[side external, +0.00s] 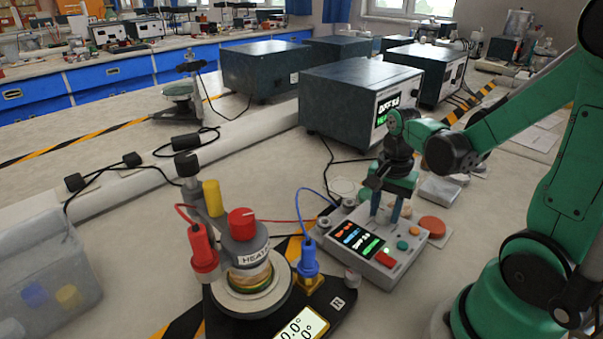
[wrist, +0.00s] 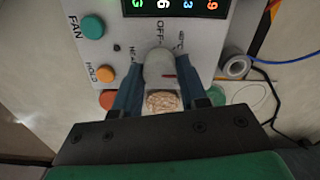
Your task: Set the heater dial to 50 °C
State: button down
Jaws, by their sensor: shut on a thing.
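The control box (side external: 405,262) is a light grey panel with a dark lit display, several coloured buttons and a red switch. My gripper (side external: 385,214) reaches down onto its back part. In the wrist view, my blue fingers (wrist: 160,92) are shut on the sides of a pale grey dial (wrist: 159,68) with a short red mark. Labels by the dial include "OFF" and one partly hidden that starts "HE". The dial's scale cannot be read. The heater (side external: 247,250), a grey cylinder with a red cap and a "HEAT" label, stands left of the box.
Red (side external: 203,250) and blue (side external: 308,258) plugs with cables stand beside the heater. A dark instrument box (side external: 345,95) is behind the control box. A clear bin (side external: 50,270) is at the left. The bench between bin and heater is free.

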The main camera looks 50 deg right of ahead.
aim_at(381, 212)
jog(key=shift+c, duration=2.4)
grip_release()
jog(key=shift+r, duration=0.1)
jog(key=shift+r, duration=2.75)
jog(key=shift+w+a+r+n, duration=0.1)
jog(key=shift+w+a+n, duration=0.1)
jog(key=shift+a+n, duration=0.3)
jog(key=w+a+r+n+t, duration=0.1)
jog(key=a+n+t, duration=0.2)
jog(key=a+n, duration=0.2)
jog(key=w+a+r+n+t, duration=0.2)
jog(key=a+n+t, duration=0.2)
jog(key=n, duration=0.5)
jog(key=shift+w+a+n, duration=0.25)
jog(key=shift+a+n, duration=0.15)
jog(key=shift+a, duration=0.1)
